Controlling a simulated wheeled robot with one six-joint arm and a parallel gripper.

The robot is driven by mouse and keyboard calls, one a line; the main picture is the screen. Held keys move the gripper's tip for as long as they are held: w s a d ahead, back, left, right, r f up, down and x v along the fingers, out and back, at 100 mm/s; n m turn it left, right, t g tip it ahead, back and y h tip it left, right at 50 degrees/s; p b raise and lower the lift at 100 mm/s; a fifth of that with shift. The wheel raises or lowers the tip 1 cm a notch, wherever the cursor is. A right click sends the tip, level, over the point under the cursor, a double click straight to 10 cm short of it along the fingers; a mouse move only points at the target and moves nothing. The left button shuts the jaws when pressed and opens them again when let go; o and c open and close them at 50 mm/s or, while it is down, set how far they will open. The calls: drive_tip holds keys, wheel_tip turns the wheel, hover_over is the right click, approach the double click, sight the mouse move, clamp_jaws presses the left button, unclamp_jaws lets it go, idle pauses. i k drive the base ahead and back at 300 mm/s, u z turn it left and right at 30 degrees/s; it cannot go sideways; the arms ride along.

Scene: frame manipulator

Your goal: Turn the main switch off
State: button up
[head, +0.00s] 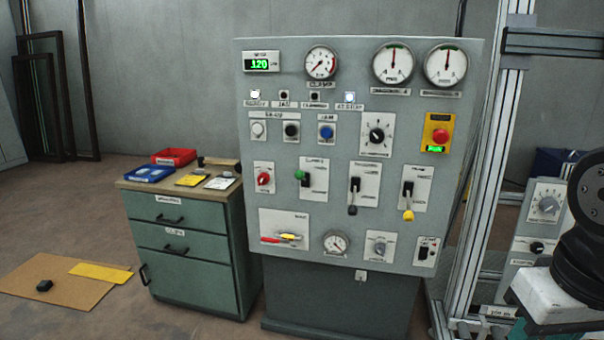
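The grey control panel (345,120) stands upright in the middle of the head view. Its labels are too small to read, so I cannot tell for sure which control is the main switch. A red rotary knob (263,179) sits on a white plate at the panel's left. A small dark switch (423,253) is at the lower right corner. Three levers stand in a row, with a green knob (300,174), a black knob (352,210) and a yellow knob (408,215). Part of my black arm shows at the right edge; my gripper is not in view.
A green drawer cabinet (190,255) with trays on top stands left of the panel. An aluminium frame post (490,170) rises just right of it. A second small panel (545,205) stands behind my arm. The floor at the front left holds a brown mat (50,272).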

sight(263, 179)
drive_tip(key=z, duration=0.15)
drive_tip(key=i, duration=0.65)
drive_tip(key=u, duration=0.8)
drive_tip(key=i, duration=0.65)
drive_tip(key=u, duration=0.7)
